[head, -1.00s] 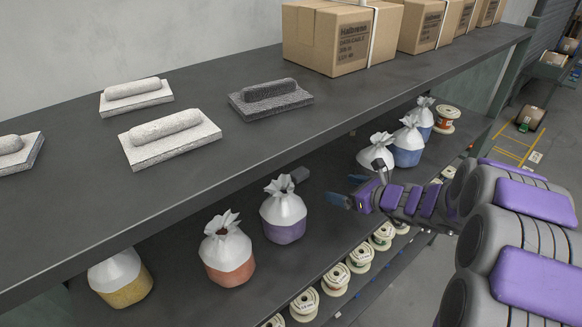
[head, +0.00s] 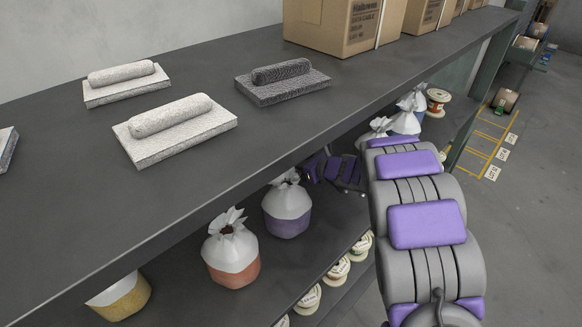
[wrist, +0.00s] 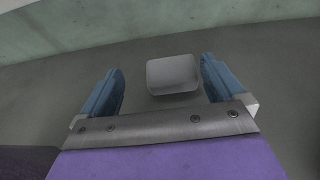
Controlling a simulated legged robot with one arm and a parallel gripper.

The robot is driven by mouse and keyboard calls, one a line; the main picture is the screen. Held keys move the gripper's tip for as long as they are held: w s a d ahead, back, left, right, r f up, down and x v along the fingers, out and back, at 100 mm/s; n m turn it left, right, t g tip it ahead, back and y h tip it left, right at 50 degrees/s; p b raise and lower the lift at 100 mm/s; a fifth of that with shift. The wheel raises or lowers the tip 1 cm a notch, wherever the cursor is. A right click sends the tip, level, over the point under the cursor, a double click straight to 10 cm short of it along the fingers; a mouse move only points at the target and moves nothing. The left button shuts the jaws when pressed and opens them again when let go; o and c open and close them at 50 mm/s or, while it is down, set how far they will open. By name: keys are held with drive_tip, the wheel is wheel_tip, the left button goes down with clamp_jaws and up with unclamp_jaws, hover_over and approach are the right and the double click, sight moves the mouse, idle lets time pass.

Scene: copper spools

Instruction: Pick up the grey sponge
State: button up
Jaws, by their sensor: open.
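The grey sponge (wrist: 173,76) shows in the wrist view as a small plain block with rounded corners on the dark lower shelf. My gripper (wrist: 163,66) is open, with one blue finger on each side of the sponge in the picture. Gaps show on both sides; whether the fingers are level with it or above it I cannot tell. In the head view, purple parts of my arm (head: 342,172) reach under the upper shelf. The fingers and the sponge are hidden there.
White tied bags with a purple (head: 286,212) and an orange base (head: 231,256) stand left of my arm. The upper shelf (head: 230,185) overhangs it, bearing white and dark grey trowel-like blocks (head: 283,84) and boxes (head: 345,28). Spools (head: 336,270) line a lower level.

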drive_tip(key=shift+w+a+f, duration=0.15)
drive_tip(key=shift+w, duration=0.05)
drive_tip(key=shift+d, duration=0.35)
drive_tip(key=shift+w+d+f+b, duration=0.2)
drive_tip(key=shift+w+d, duration=0.25)
drive_tip(key=shift+d, duration=0.15)
drive_tip(key=shift+w+d+f+b, duration=0.2)
drive_tip(key=shift+w+d, duration=0.25)
drive_tip(key=shift+d, duration=0.15)
drive_tip(key=a, duration=0.2)
drive_tip(key=w+a, duration=0.1)
drive_tip(key=a, duration=0.1)
drive_tip(key=a+f, duration=0.1)
drive_tip(key=shift+w+a, duration=0.25)
drive_tip(key=shift+a, duration=0.15)
drive_tip(key=shift+d, duration=1.45)
drive_tip(key=c, duration=0.3)
drive_tip(key=shift+d, duration=0.15)
drive_tip(key=shift+c, duration=1.7)
drive_tip(key=shift+a, duration=1.15)
drive_tip(key=c, duration=0.4)
drive_tip(key=shift+d, duration=0.1)
